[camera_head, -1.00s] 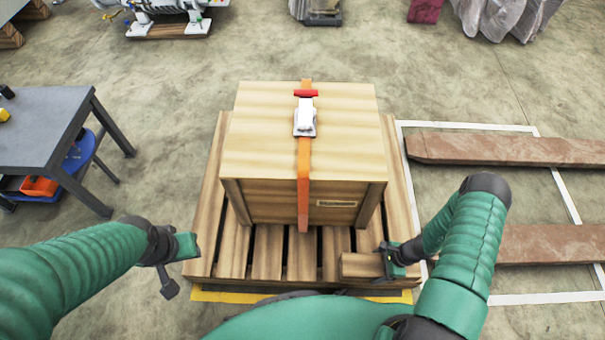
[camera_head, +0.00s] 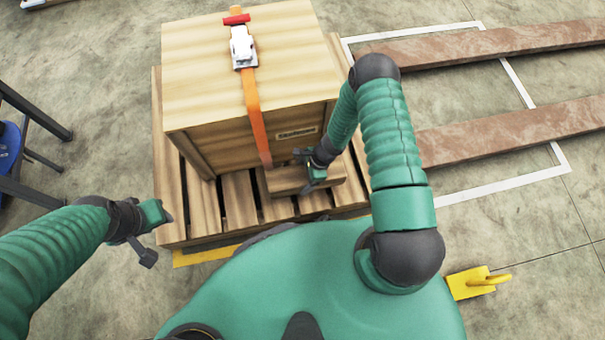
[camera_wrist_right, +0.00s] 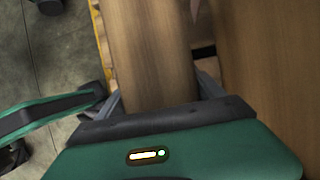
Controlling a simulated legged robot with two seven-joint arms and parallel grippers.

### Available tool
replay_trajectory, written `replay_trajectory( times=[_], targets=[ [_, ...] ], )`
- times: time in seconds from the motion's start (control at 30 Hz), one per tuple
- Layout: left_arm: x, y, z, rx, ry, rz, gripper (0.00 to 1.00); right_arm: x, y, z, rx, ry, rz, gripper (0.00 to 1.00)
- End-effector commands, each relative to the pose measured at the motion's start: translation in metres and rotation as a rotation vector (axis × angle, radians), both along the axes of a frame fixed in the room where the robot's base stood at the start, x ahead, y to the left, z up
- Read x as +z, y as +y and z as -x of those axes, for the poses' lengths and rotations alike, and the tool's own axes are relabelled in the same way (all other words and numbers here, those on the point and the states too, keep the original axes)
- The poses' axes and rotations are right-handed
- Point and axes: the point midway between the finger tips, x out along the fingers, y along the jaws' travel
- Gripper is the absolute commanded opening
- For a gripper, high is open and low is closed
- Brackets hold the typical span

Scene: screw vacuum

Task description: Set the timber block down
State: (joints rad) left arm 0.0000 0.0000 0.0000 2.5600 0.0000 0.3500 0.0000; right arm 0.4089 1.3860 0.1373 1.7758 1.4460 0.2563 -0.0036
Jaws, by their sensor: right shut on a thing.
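The timber block (camera_head: 283,181) is a short brown beam low in front of the wooden crate (camera_head: 205,146), over the pallet slats. In the head view I cannot tell whether it touches the pallet (camera_head: 174,218). My right gripper (camera_head: 303,166) is shut on the block near its right part. In the right wrist view the block (camera_wrist_right: 152,55) runs away from me between the fingers (camera_wrist_right: 160,98), with the crate wall close on its right. My left gripper (camera_head: 160,216) is empty at the pallet's left front; its jaw opening is not clear.
An orange strap (camera_head: 252,98) with a white buckle (camera_head: 242,47) runs over the crate. Two brown beams (camera_head: 510,135) lie on the floor to the right, by white floor lines. A yellow object (camera_head: 473,283) lies at lower right. A dark table leg (camera_head: 36,112) stands at left.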

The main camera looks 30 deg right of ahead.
Motion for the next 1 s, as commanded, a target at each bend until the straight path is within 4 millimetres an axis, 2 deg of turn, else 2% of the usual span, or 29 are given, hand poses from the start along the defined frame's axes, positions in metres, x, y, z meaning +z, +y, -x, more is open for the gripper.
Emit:
replay_trajectory(
  times=[0.03, 0.17, 0.4, 0.43, 0.6, 0.87, 1.0],
  targets=[
    [-0.012, 0.0, 0.0, 0.0, 0.0, 0.0, 0.36, -0.014, 0.0, 0.0, 0.001, -0.001, -0.001, 0.04],
    [-0.029, 0.0, 0.0, 0.0, 0.0, 0.0, 0.36, -0.036, 0.0, 0.0, 0.001, -0.002, -0.001, 0.04],
    [-0.026, 0.0, 0.0, 0.0, 0.0, 0.0, 0.36, -0.034, -0.001, 0.0, 0.0, -0.001, 0.0, 0.04],
    [-0.027, 0.0, 0.0, 0.0, 0.0, 0.0, 0.36, -0.035, -0.001, 0.001, -0.001, 0.001, 0.001, 0.78],
    [-0.026, 0.0, 0.0, 0.0, 0.0, 0.0, 0.36, -0.035, -0.001, 0.001, 0.0, 0.0, 0.001, 0.99],
    [-0.026, 0.0, 0.0, 0.0, 0.0, 0.0, 0.36, -0.034, -0.001, 0.0, 0.0, 0.0, 0.0, 0.99],
    [-0.016, 0.0, 0.0, 0.0, 0.0, 0.0, 0.36, -0.019, -0.006, 0.0, -0.001, -0.002, 0.002, 0.99]
  ],
)
